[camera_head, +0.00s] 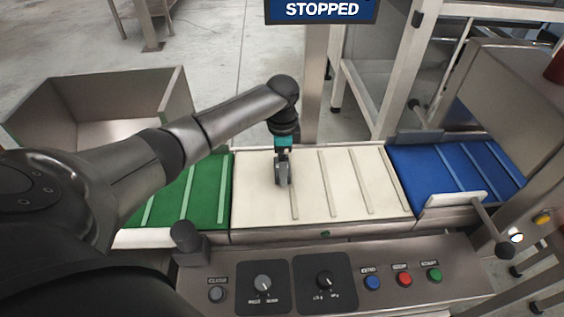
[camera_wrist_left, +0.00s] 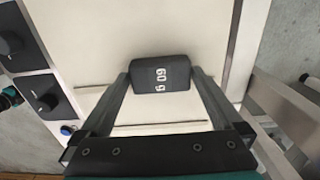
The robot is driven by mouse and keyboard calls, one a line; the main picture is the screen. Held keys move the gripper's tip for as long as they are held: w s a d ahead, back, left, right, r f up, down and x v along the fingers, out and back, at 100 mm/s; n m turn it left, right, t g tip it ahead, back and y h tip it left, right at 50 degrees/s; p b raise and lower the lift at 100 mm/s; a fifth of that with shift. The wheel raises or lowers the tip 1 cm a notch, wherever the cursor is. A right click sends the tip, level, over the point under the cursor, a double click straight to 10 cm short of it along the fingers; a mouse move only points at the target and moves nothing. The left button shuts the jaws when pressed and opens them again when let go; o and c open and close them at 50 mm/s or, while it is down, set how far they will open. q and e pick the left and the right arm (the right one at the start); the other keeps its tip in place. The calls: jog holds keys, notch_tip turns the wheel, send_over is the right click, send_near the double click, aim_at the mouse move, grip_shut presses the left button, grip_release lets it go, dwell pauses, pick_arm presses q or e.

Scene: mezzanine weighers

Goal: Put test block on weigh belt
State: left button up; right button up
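The test block (camera_wrist_left: 161,76) is a small dark block marked "60 g" in white, in the left wrist view. My left gripper (camera_head: 282,182) points down over the left part of the cream weigh belt (camera_head: 330,204) in the head view. In the wrist view its two fingers (camera_wrist_left: 160,78) lie against both sides of the block, shut on it. The block is low over the belt or on it; I cannot tell whether it touches. In the head view the fingers largely hide it. My right gripper is not in view.
A green belt (camera_head: 205,185) adjoins on the left and a blue belt (camera_head: 450,170) on the right. A control panel (camera_head: 330,262) with knobs and buttons runs along the front. A metal bin (camera_head: 90,95) stands at the left. A sign reading "STOPPED" (camera_head: 322,11) hangs behind.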

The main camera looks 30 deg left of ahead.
pick_arm(q)
jog(key=shift+r, duration=0.1)
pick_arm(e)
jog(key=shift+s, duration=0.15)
pick_arm(q)
notch_tip(320, 180, up, 12)
jog(key=p, duration=0.3)
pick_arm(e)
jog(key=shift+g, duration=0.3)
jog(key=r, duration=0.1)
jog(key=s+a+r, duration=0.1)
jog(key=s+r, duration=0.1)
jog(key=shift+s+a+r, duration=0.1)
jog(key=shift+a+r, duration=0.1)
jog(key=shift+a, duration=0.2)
pick_arm(q)
jog(key=shift+p, duration=0.3)
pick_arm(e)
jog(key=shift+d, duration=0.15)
